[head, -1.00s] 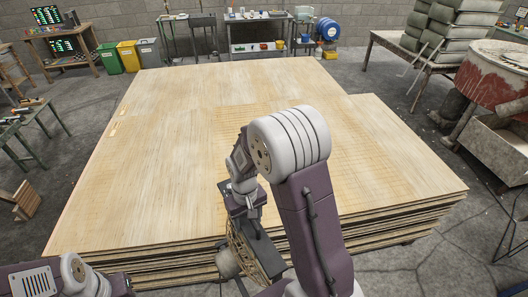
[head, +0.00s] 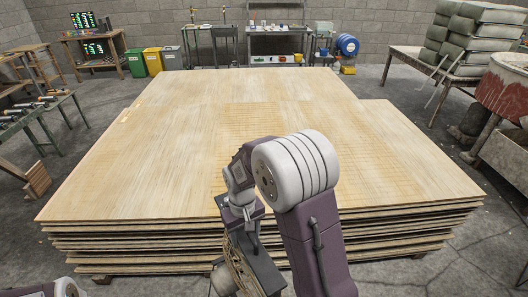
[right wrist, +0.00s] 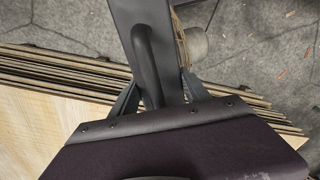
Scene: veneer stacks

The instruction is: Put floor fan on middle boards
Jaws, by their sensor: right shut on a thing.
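My right gripper (head: 246,214) is shut on the handle of the floor fan (head: 262,268) in the head view. The fan has a dark frame and a round wire guard, partly cut off by the bottom edge. It hangs at the near edge of the board stacks. In the right wrist view, the fan's dark frame and curved handle (right wrist: 146,62) pass between the fingers. A pale round part shows beside the guard. The middle boards (head: 250,122) form a light wood top, its near part hidden behind my right arm. My left gripper is out of view; only part of that arm shows bottom left.
Boards extend left (head: 130,165) and right (head: 410,160) of the middle, with bare tops. A layered front edge faces me.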

